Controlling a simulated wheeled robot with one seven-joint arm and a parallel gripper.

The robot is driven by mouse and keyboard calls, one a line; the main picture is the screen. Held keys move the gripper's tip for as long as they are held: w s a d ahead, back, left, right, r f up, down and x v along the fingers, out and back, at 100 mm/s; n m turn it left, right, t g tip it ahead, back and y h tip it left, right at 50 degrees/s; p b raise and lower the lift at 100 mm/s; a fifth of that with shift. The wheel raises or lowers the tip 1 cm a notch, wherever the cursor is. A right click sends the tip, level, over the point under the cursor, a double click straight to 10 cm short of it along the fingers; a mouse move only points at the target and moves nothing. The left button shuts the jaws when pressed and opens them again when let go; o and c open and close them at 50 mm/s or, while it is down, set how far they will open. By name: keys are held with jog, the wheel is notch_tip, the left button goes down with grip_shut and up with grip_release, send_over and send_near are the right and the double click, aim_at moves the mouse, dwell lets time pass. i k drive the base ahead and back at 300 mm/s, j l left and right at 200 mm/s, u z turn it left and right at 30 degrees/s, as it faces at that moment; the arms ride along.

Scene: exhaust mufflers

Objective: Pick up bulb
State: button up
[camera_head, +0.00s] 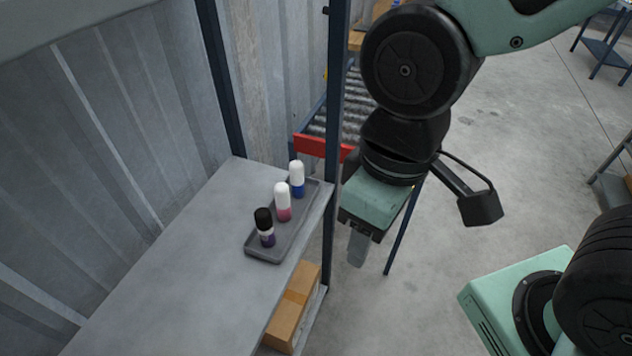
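Nothing I can surely name a bulb shows. Three small upright objects with rounded tops stand in a row on a dark grey tray (262,251) at the shelf's right edge. The far one is a white-and-blue object (297,177). The middle one is a white-and-pink object (283,203). The near one is a black-topped object (265,227) with a purple and white lower part. My gripper (356,252) points down, to the right of the tray and apart from it, beyond the shelf edge. Its fingers overlap in this view, so their opening is hidden.
The grey shelf (190,275) is bare toward the front left. A dark blue post (335,110) rises at the shelf's right edge, between tray and arm. A cardboard box (292,308) lies on a lower level. A roller conveyor (355,105) is behind. Open floor lies right.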

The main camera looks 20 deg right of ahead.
aim_at(296, 167)
jog(key=z, duration=3.25)
jog(key=u, duration=3.5)
jog(key=i+l+u, duration=0.15)
jog(key=l, duration=0.15)
jog(key=i+l+u, duration=0.15)
jog(key=l, duration=0.2)
